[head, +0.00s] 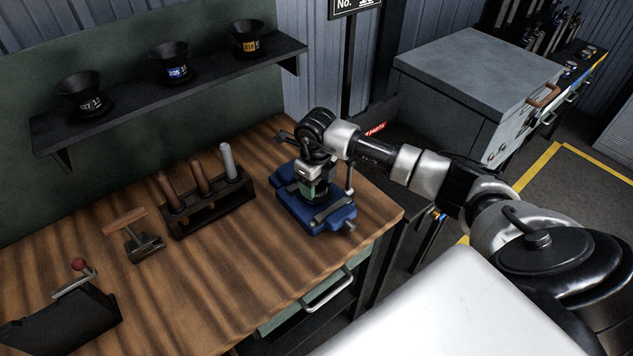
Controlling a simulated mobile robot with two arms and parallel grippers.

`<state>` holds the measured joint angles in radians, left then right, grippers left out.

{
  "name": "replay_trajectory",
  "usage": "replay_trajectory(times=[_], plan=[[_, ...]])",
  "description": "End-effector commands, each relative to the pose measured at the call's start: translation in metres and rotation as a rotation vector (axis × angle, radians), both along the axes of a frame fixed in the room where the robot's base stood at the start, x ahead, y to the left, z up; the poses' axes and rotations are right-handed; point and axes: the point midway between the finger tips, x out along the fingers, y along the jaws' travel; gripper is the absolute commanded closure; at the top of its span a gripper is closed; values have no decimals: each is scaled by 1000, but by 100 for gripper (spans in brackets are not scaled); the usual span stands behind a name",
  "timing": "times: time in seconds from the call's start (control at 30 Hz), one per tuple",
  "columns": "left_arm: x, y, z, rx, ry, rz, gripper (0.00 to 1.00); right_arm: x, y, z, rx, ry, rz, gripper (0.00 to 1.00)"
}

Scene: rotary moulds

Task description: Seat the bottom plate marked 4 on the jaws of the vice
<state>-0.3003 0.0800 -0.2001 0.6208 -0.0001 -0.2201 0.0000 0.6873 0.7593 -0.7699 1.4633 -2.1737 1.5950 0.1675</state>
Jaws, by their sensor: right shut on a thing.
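The blue vice (338,220) stands on the wooden workbench near its right end. My right gripper (314,184) points down over the vice and is shut on a small dark piece, mostly hidden by the gripper. This piece is taken as the bottom plate; its mark 4 cannot be read. It is right above or at the vice jaws; I cannot tell whether it touches them. My left gripper is not in view.
A wood-handled tool (135,240) and a red-knobbed device (70,310) are further left. A shelf (200,93) behind holds three dark cups. A grey cabinet (470,75) stands back right.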

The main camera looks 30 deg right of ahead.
Motion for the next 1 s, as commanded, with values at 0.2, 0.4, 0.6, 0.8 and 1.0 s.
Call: replay_trajectory(times=[0.2, 0.4, 0.6, 0.8, 1.0], plan=[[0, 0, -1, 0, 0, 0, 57, 1, 0, 2, 1, -4, 0, 75], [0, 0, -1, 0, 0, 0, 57, 1, 0, 2, 1, -4, 0, 75], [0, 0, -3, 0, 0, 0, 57, 1, 0, -1, 1, -4, -1, 75], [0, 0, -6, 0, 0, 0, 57, 1, 0, -4, 1, -4, -1, 75], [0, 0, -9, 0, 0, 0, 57, 1, 0, -8, 1, -4, -1, 75]])
